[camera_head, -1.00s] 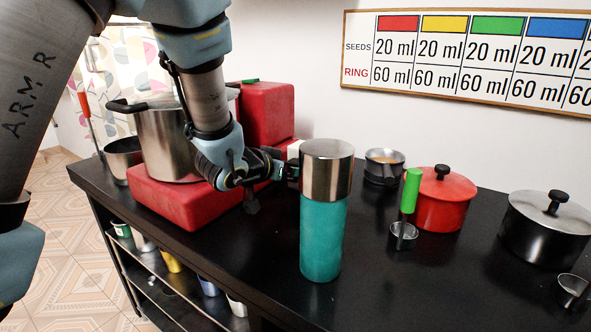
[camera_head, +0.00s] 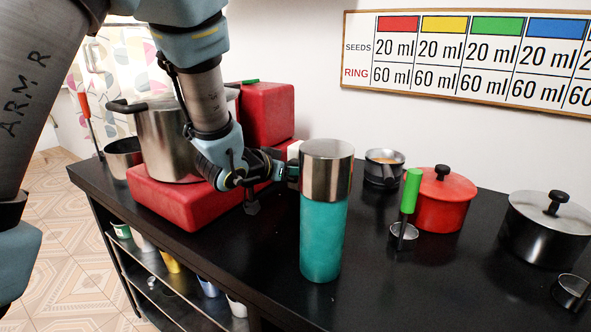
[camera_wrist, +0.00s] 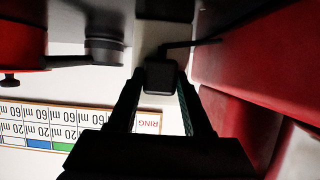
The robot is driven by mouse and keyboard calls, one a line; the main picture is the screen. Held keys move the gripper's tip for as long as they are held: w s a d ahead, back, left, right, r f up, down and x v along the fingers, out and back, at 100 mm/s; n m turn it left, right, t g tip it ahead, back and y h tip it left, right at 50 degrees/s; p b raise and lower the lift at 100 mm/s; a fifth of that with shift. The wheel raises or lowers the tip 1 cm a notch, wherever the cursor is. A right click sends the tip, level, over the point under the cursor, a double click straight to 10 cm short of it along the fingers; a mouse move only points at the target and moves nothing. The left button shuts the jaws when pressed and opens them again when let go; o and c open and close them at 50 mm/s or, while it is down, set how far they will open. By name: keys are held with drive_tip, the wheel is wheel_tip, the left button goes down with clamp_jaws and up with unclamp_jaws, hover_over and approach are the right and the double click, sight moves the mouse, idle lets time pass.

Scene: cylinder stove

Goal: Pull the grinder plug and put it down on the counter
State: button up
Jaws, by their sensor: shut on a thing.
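The plug (camera_wrist: 160,76) is a small black block in the wrist view. My gripper (camera_wrist: 160,88) is shut on it, with one finger on each side. A thin dark cord (camera_wrist: 190,43) runs beside a white box (camera_wrist: 158,36) just beyond the plug. I cannot tell whether the plug is in the box or apart from it. In the head view my gripper (camera_head: 284,171) is low over the black counter (camera_head: 245,235), behind a teal cylinder with a steel top (camera_head: 322,235). The cylinder and the gripper hide the plug there.
Red blocks (camera_head: 175,203) with a steel pot (camera_head: 165,140) stand left of my gripper. A small pan (camera_head: 384,166), a red pot (camera_head: 443,205), a green-handled scoop (camera_head: 411,190) and a black pot (camera_head: 545,235) stand to the right.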

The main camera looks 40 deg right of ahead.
clamp_jaws()
idle(0.3)
drive_tip(key=shift+a, duration=0.1)
drive_tip(key=shift+s+a+b, duration=0.15)
drive_tip(key=shift+s+a, duration=0.1)
drive_tip(key=shift+a, duration=0.7)
drive_tip(key=shift+s+a+b, duration=0.2)
drive_tip(key=shift+s+a, duration=0.05)
drive_tip(key=shift+a, duration=0.65)
drive_tip(key=shift+s+a+b, duration=0.15)
drive_tip(key=shift+s+a, duration=0.1)
drive_tip(key=shift+a, duration=0.7)
drive_tip(key=shift+a+r, duration=0.1)
drive_tip(key=shift+d+r+p+v, duration=0.15)
drive_tip(key=shift+p+v, duration=0.15)
drive_tip(key=shift+v, duration=0.45)
drive_tip(key=shift+r+p+v, duration=0.2)
drive_tip(key=shift+p+v, duration=0.15)
drive_tip(key=shift+v, duration=0.45)
drive_tip(key=shift+d+r+p+v, duration=0.15)
drive_tip(key=shift+p+v, duration=0.15)
drive_tip(key=shift+v, duration=0.45)
drive_tip(key=shift+a+r, duration=0.1)
